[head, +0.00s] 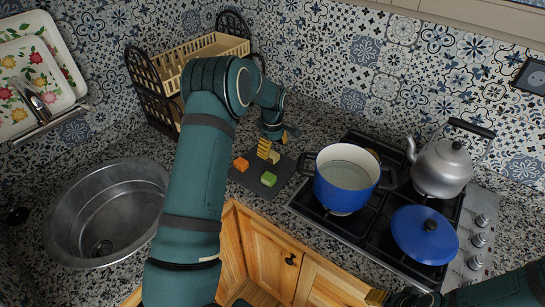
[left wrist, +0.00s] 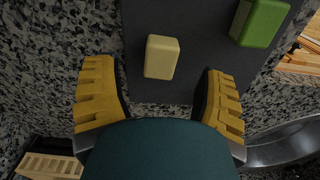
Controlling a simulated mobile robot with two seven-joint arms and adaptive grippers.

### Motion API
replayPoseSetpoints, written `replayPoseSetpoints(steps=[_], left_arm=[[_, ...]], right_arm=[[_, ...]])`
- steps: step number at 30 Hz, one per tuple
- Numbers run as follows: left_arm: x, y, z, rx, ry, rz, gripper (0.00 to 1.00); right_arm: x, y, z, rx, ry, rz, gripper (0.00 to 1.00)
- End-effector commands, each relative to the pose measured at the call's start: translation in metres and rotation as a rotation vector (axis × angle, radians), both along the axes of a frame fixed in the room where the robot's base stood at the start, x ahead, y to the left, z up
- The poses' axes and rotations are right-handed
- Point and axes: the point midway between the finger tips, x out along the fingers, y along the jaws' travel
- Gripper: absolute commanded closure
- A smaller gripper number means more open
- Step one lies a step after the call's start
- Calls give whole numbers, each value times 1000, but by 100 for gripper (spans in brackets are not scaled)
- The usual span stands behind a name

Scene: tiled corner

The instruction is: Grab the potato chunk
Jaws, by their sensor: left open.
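The potato chunk (left wrist: 161,57) is a pale yellow block on a dark board (left wrist: 205,25). In the left wrist view it lies ahead of my left gripper (left wrist: 160,98), between the lines of its two yellow fingers, which are apart and do not touch it. In the head view my left gripper (head: 275,143) is over the far part of the board (head: 243,183), and the chunk (head: 275,157) shows small beside a finger. My right gripper (head: 376,297) shows only partly at the bottom edge; its opening is unclear.
A green chunk (head: 268,178) and an orange chunk (head: 240,164) lie on the board. A blue pot (head: 341,197), blue lid (head: 425,234) and kettle (head: 441,168) stand on the stove at right. A sink (head: 85,205) is at left, a dish rack (head: 215,48) behind.

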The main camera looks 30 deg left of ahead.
Motion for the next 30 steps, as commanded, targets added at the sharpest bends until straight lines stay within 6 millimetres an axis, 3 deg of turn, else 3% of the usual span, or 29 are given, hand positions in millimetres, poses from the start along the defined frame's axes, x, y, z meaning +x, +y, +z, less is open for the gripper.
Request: replayPoseSetpoints(steps=[6,14,18,20,30], left_arm=[[-1,0,-30,-1,1,-1,29],[-1,0,-32,0,0,-1,31],[-1,0,-32,0,0,-1,80],[-1,0,-32,0,0,-1,98],[-1,0,-32,0,1,-1,99]], right_arm=[[0,0,1,0,0,0,53],[0,0,1,0,0,0,53],[0,0,1,0,0,0,53],[0,0,1,0,0,0,53],[0,0,1,0,0,0,53]])
